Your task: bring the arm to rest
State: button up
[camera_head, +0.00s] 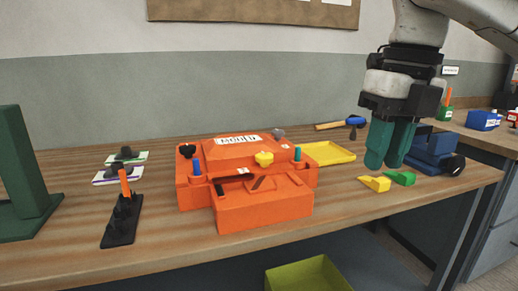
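My gripper (384,160) hangs at the right, fingers pointing down, over the right part of the wooden bench (345,196). Its two teal fingers appear close side by side, and from this angle I cannot tell whether there is a gap between them. I see nothing held at the fingertips. The tips appear above and behind a yellow wedge (375,184) and a green wedge (400,178). My arm comes in from the top right corner.
A large orange mould (264,208) fills the bench middle, with a yellow tray (330,153) behind it. A blue object (432,146) stands right of my fingers. A hammer (342,123) lies at the back. A black rack (121,222) and dark green stand (22,180) are left.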

jog(key=w+a+f+m+t+y, duration=0.1)
jog(key=w+a+f+m+y, duration=0.2)
jog(key=f+m, duration=0.5)
jog(key=w+a+f+m+t+y, duration=0.1)
jog(key=a+f+m+t+y, duration=0.3)
jog(key=f, duration=0.7)
jog(key=s+d+f+m+h, duration=0.1)
jog(key=s+f+m, duration=0.35)
jog(key=f, duration=0.25)
jog(key=s+d+f+m+g, duration=0.1)
jog(key=s+f+m, duration=0.2)
jog(key=f+m, duration=0.4)
jog(key=s+d+f+m+h, duration=0.1)
jog(key=s+f+m, duration=0.2)
jog(key=f+m, duration=0.35)
jog(key=s+d+f+m+g+h, duration=0.1)
jog(key=s+d+f+m+h, duration=0.15)
jog(key=s+d+f, duration=0.4)
jog(key=s+d+f+m+g+h, duration=0.1)
jog(key=s+d+f+m, duration=0.15)
jog(key=s, duration=0.65)
jog(key=s+d+f+m+g+h, duration=0.1)
jog(key=s+d+f+m+h, duration=0.1)
jog(key=s+d+f+m, duration=0.45)
notch_tip(320, 180, up, 24)
jog(key=s+a+n+p, duration=0.2)
jog(key=p, duration=2)
jog(key=shift+s, duration=0.2)
